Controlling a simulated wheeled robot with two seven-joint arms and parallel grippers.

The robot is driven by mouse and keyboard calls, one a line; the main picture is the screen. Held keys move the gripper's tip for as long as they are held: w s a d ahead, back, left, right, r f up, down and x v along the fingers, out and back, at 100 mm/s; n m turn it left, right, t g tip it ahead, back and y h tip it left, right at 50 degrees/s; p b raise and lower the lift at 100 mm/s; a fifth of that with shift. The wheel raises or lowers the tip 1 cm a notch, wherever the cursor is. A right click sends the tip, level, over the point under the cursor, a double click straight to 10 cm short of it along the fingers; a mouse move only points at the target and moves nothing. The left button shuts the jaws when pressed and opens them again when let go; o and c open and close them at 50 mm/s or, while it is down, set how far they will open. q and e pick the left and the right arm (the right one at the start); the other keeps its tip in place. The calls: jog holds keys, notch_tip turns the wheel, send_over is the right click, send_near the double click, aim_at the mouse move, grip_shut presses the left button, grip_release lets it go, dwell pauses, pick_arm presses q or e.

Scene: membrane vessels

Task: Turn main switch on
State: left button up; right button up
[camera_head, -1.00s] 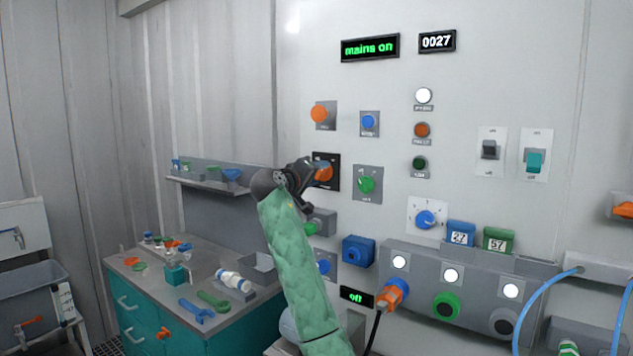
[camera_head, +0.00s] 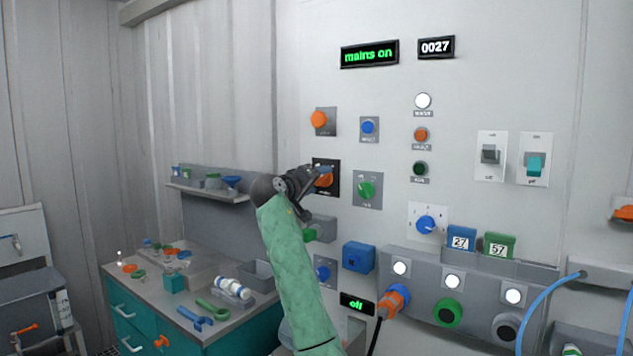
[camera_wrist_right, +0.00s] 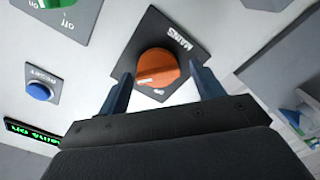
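The main switch is an orange rotary knob (camera_head: 324,181) on a black plate on the wall panel. It also shows in the right wrist view (camera_wrist_right: 157,68), with upside-down "MAINS" lettering on its plate. My right gripper (camera_head: 316,190) is at the knob and partly covers it in the head view. In the right wrist view my right gripper (camera_wrist_right: 160,72) is open, one finger on each side of the knob, with gaps visible. The display (camera_head: 369,54) above reads "mains on" in green. My left gripper is not in view.
A blue button (camera_head: 369,125), a green knob (camera_head: 367,190) and an orange knob (camera_head: 319,119) sit close around the switch. A lower display (camera_head: 357,303) reads "off". A teal bench (camera_head: 135,312) with tools stands at left. A cable plug (camera_head: 393,301) is below right.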

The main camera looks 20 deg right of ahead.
jog(key=shift+s+r, duration=0.1)
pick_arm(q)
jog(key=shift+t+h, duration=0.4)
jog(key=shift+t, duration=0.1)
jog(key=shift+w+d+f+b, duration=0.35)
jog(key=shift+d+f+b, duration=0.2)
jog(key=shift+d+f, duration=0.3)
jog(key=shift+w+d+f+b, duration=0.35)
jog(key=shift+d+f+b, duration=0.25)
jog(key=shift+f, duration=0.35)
pick_arm(e)
jog(key=v, duration=0.7)
jog(key=shift+s+a, duration=0.15)
jog(key=shift+a, duration=0.15)
